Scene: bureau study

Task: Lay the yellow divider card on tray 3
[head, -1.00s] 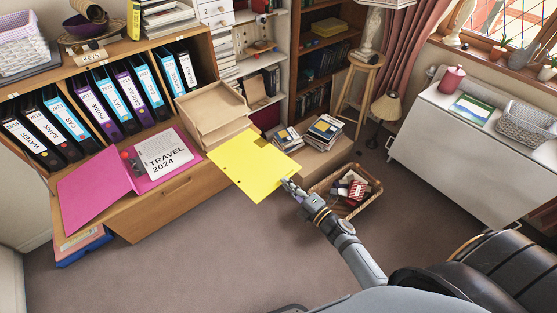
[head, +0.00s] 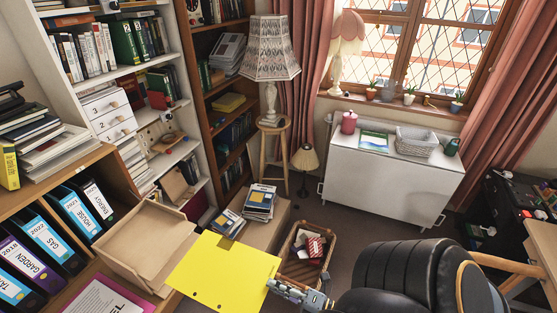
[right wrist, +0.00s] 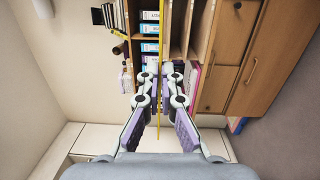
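The yellow divider card (head: 222,273) is a flat sheet with punched holes, held out in the head view. My right gripper (head: 272,284) is shut on its right edge. In the right wrist view the card shows edge-on as a thin yellow strip (right wrist: 161,48) between the fingers of the right gripper (right wrist: 163,75). A light wooden letter tray unit (head: 143,232) stands left of the card, on the bureau top. The card's left corner overlaps its near right corner in the picture; I cannot tell if they touch. No number is legible on it. My left gripper is out of view.
Upright labelled binders (head: 45,243) stand left of the tray unit, with a pink folder (head: 100,298) in front. Stacked books (head: 259,203) and a wicker basket (head: 305,270) lie beyond the card. A black chair (head: 405,280) stands at the right.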

